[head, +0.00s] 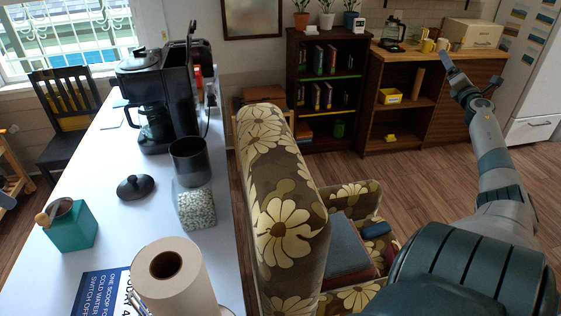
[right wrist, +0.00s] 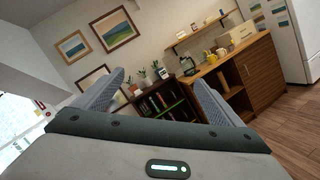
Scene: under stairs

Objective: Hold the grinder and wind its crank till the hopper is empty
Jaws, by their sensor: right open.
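A teal box (head: 69,229) with a dark round opening on top and a wooden knob (head: 42,218) at its left stands on the left of the white table; it looks like the grinder, with the knob perhaps on its crank. I cannot see what its opening holds. My right gripper (head: 468,76) is raised at the upper right of the head view, far from the table. Its fingers are spread and empty in the right wrist view (right wrist: 160,100). My left gripper does not show.
A floral armchair (head: 285,215) stands beside the table.

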